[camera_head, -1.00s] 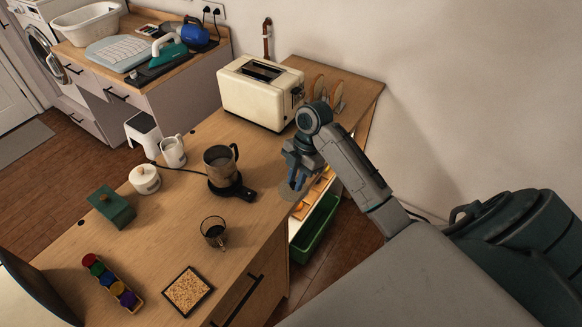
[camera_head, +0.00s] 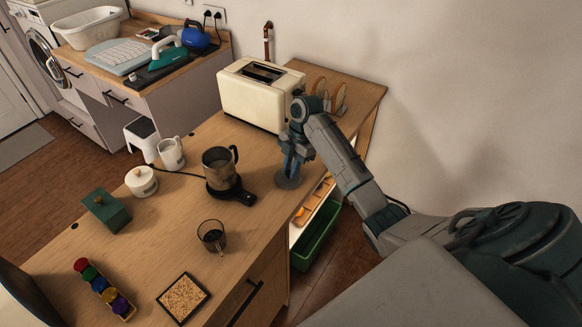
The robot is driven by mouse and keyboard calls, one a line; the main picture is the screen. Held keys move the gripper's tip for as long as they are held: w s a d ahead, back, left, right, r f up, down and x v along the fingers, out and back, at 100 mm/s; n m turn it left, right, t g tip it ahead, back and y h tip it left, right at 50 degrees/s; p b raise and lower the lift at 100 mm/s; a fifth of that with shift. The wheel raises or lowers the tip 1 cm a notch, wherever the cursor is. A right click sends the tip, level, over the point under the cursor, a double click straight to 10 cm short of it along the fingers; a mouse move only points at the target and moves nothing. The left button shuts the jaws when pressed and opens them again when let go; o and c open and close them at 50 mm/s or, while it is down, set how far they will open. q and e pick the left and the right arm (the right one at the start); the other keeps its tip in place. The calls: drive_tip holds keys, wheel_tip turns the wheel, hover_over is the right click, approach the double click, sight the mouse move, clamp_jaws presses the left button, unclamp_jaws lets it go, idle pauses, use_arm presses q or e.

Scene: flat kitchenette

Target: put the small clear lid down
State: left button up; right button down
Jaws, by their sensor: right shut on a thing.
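The small clear lid (camera_head: 288,181) is a dark, see-through disc. It is at the counter's right part, between the kettle and the counter's edge. My right gripper (camera_head: 290,171) points down over it and is shut on it. I cannot tell whether the lid touches the counter or is held just above it. My left gripper is not in view.
The kettle on its base (camera_head: 221,172) stands left of the lid, and the cream toaster (camera_head: 250,95) behind it. A glass mug (camera_head: 212,236) stands nearer. A green bin (camera_head: 316,236) is below the counter's right edge. Bare wood (camera_head: 262,212) lies in front of the lid.

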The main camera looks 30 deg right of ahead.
drive_tip(key=shift+f, duration=0.15)
drive_tip(key=c, duration=1.3)
unclamp_jaws()
drive_tip(key=shift+d+r, duration=0.1)
drive_tip(key=shift+r, duration=0.25)
drive_tip(key=shift+b+v, duration=0.65)
drive_tip(key=shift+v, duration=0.3)
drive_tip(key=p+v, duration=0.8)
drive_tip(key=v, duration=0.1)
drive_tip(key=shift+r, duration=0.4)
drive_tip(key=shift+f, duration=0.15)
